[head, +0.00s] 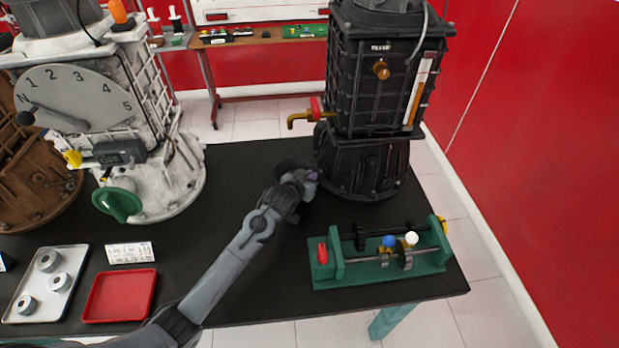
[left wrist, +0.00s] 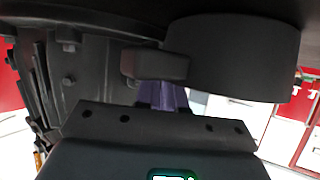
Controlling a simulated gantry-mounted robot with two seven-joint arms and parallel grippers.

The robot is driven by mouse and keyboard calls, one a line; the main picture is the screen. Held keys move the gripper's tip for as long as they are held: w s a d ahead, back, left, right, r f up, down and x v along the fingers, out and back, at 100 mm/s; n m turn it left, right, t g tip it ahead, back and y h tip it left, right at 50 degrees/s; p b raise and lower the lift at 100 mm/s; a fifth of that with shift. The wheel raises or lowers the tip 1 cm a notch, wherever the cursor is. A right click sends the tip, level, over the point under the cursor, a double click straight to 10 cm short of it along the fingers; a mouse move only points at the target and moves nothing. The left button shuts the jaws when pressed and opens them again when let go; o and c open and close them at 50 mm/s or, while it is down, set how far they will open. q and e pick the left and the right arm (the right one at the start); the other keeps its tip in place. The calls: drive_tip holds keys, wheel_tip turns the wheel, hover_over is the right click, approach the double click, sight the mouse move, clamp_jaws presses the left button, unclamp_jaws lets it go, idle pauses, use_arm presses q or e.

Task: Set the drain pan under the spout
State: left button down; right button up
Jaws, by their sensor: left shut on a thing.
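The drain pan (head: 291,164) is a dark round vessel beside the black engine trainer (head: 375,75). In the head view it appears below the brass spout (head: 297,120) with its red valve handle. My left gripper (head: 311,177) is at the pan's near right side, mostly hidden by its own wrist. In the left wrist view the pan (left wrist: 240,55) fills the upper right, and the purple fingers of my left gripper (left wrist: 163,96) are shut on its block-shaped handle (left wrist: 154,66). I cannot tell whether the pan touches the table. My right gripper is not in view.
A green fixture with a shaft (head: 385,262) stands right of my left arm. A white trainer with a gear dial (head: 80,100) stands left. A red tray (head: 119,308) and a metal tray with rings (head: 28,310) lie front left. The black table (head: 235,175) is clear around my forearm.

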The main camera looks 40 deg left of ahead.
use_arm(q)
drive_tip(key=c, duration=1.2)
unclamp_jaws()
drive_tip(key=shift+c, duration=0.2)
drive_tip(key=shift+s+r, duration=0.2)
drive_tip(key=shift+s, duration=0.05)
drive_tip(key=p+v, duration=0.3)
drive_tip(key=v, duration=0.8)
drive_tip(key=shift+s, duration=0.25)
drive_tip(key=shift+d+r, duration=0.1)
